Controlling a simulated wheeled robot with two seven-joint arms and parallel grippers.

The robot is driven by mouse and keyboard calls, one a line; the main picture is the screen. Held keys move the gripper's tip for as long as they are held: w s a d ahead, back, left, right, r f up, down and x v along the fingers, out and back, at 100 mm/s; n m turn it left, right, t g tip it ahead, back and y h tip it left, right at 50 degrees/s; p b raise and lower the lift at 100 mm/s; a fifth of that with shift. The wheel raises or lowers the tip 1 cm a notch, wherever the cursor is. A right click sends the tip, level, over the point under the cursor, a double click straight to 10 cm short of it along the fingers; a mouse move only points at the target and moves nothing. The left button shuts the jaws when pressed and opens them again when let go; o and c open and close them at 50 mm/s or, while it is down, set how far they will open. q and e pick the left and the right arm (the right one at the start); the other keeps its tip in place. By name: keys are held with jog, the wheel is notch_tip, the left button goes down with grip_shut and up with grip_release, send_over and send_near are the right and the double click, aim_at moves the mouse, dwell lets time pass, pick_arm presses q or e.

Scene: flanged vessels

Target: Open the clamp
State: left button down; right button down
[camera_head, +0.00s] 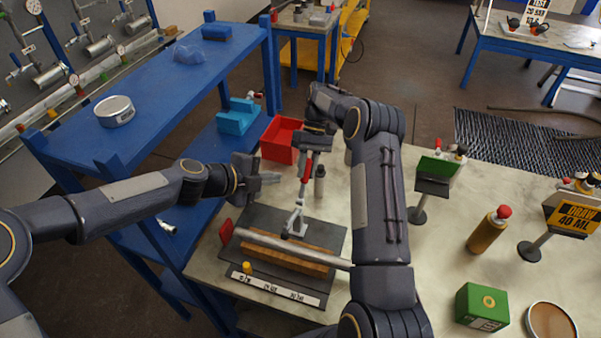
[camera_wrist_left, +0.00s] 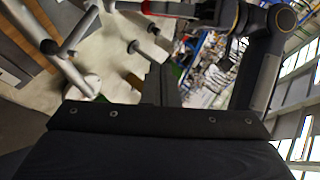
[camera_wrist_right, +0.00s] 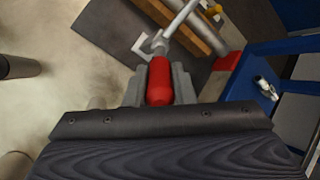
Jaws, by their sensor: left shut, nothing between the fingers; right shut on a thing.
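The toggle clamp (camera_head: 296,214) stands on a dark base plate (camera_head: 335,237), with its metal arm and red-tipped handle (camera_head: 306,168) pointing up and away from the wooden block. In the right wrist view the red handle grip (camera_wrist_right: 160,80) sits between the fingers of my right gripper (camera_wrist_right: 158,88), which is shut on it. My right gripper (camera_head: 312,138) also shows at the handle's top in the head view. My left gripper (camera_head: 272,178) is shut and empty, left of the handle and apart from it. A metal tube (camera_head: 290,247) lies along the wooden block (camera_head: 285,257).
A red bin (camera_head: 282,138) stands behind the clamp. Several bottles and sign stands, including a yellow sign (camera_head: 572,215), a brown bottle (camera_head: 488,230) and a green box (camera_head: 482,306), occupy the right side. A blue shelf (camera_head: 160,85) stands at left.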

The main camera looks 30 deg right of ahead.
pick_arm(q)
send_over(301, 189)
jog(key=s+a, duration=0.3)
notch_tip(301, 189, down, 5)
pick_arm(e)
jog(key=shift+r, duration=0.1)
pick_arm(q)
jog(key=shift+w+d+f, duration=0.45)
jog(key=shift+w+d, duration=0.15)
jog(key=shift+d, duration=0.05)
jog(key=shift+w+d+f, duration=0.45)
jog(key=shift+w+d, duration=0.15)
pick_arm(e)
jog(key=shift+w, duration=0.1)
pick_arm(q)
jog(key=shift+w+d+f, duration=0.25)
jog(key=shift+w+f, duration=0.05)
jog(key=shift+w, duration=0.1)
